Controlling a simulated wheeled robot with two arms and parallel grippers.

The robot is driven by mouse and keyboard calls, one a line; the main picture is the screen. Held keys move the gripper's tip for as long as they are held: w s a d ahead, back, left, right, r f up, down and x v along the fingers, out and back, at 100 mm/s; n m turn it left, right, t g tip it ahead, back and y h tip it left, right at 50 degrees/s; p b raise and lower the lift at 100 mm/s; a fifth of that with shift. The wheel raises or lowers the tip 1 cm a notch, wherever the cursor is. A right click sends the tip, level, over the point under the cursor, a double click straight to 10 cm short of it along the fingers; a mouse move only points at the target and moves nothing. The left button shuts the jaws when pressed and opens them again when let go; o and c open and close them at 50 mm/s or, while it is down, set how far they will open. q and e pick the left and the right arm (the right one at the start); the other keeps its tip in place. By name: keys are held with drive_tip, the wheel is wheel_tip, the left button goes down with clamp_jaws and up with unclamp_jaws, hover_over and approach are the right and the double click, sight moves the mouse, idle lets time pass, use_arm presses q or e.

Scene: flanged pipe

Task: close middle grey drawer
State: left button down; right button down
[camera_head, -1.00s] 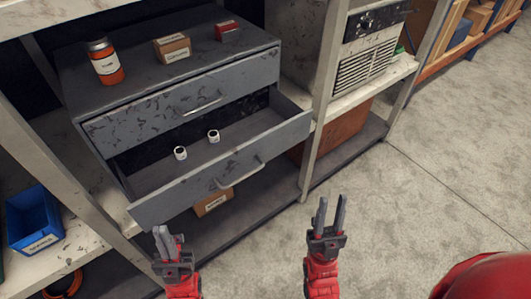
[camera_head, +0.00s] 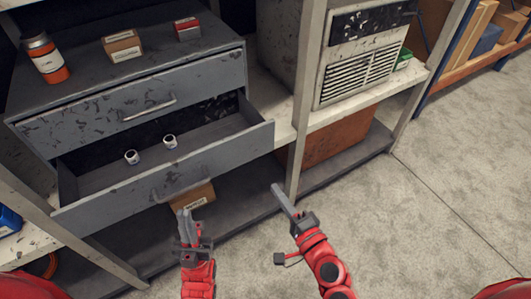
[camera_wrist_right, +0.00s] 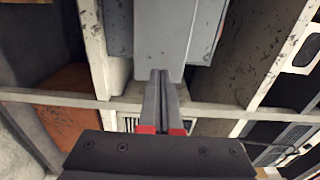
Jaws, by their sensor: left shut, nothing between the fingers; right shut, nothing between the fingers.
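The grey drawer (camera_head: 215,158) is pulled out of the grey cabinet (camera_head: 190,58), below a shut upper drawer (camera_head: 95,109). Its front panel with a bar handle stands away from the cabinet, and two small white cylinders (camera_head: 170,141) are inside it. My left gripper (camera_head: 184,215) is shut and empty, in front of the lower part of the drawer front. My right gripper (camera_head: 277,190) is shut and empty, to the right of the drawer front and pointing up-left. In the right wrist view its shut fingers (camera_wrist_right: 160,75) point at a grey surface.
A shelf post (camera_head: 308,90) stands right of the cabinet. An orange-labelled jar (camera_head: 46,59), a cardboard box (camera_head: 122,45) and a red box (camera_head: 188,28) sit on top. A small carton (camera_head: 193,196) is under the drawer. Floor at right is clear.

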drive_tip(key=b, duration=0.4)
approach(244, 150)
drive_tip(key=shift+y, duration=0.3)
drive_tip(key=p+x, duration=0.1)
drive_tip(key=x, duration=0.4)
drive_tip(key=shift+w+r, duration=0.1)
drive_tip(key=shift+w, duration=0.1)
drive_tip(key=shift+x, duration=0.8)
drive_tip(key=shift+d, duration=0.1)
drive_tip(key=x, duration=0.6)
drive_tip(key=b+x, duration=0.1)
drive_tip(key=x, duration=0.5)
drive_tip(key=b+x, duration=0.1)
drive_tip(key=x, duration=0.5)
drive_tip(key=shift+f, duration=0.35)
drive_tip(key=shift+w+r, duration=0.1)
drive_tip(key=shift+r, duration=0.2)
